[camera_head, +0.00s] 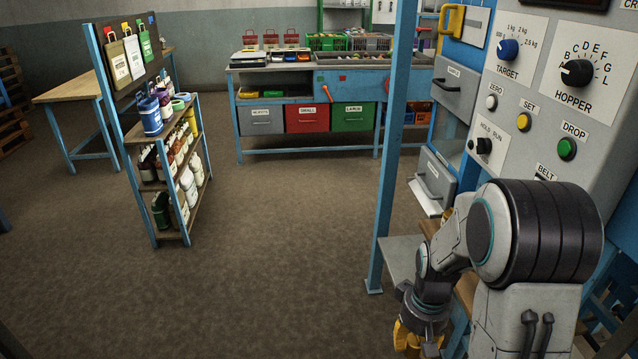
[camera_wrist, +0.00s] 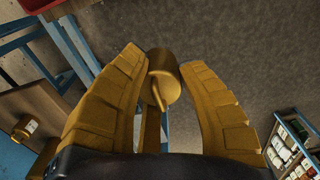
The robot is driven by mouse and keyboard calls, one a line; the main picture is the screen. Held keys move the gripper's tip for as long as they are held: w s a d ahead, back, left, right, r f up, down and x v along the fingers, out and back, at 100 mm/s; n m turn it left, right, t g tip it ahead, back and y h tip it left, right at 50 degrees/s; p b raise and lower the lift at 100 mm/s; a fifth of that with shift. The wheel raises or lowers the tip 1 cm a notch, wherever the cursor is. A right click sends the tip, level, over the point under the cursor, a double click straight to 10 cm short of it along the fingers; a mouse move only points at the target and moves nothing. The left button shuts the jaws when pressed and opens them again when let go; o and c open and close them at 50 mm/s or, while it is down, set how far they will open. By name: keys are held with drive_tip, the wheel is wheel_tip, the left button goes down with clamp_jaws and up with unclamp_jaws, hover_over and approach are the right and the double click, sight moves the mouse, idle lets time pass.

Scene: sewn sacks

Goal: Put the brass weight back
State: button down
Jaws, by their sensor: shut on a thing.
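The brass weight (camera_wrist: 163,72), a rounded gold-brown piece with a narrow stem, sits between the yellow fingers of my gripper (camera_wrist: 160,62) in the wrist view. The fingers are closed in on it near their tips and hold it over the floor. In the head view my gripper (camera_head: 412,341) hangs low at the bottom right, beside the machine. The weight cannot be made out there.
A small yellow object with a pale label (camera_wrist: 25,127) is on a wooden surface in the wrist view. A bottle shelf (camera_head: 170,185) stands left. The middle floor is clear.

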drive_tip(key=w+a+f, duration=0.2)
drive_tip(key=w+a, duration=0.1)
drive_tip(key=w, duration=0.2)
drive_tip(key=w+a+f, duration=0.2)
drive_tip(key=w+a, duration=0.1)
drive_tip(key=w, duration=0.3)
drive_tip(key=shift+w+a+f, duration=0.15)
drive_tip(key=shift+w+f, duration=0.05)
drive_tip(key=shift+f, duration=0.05)
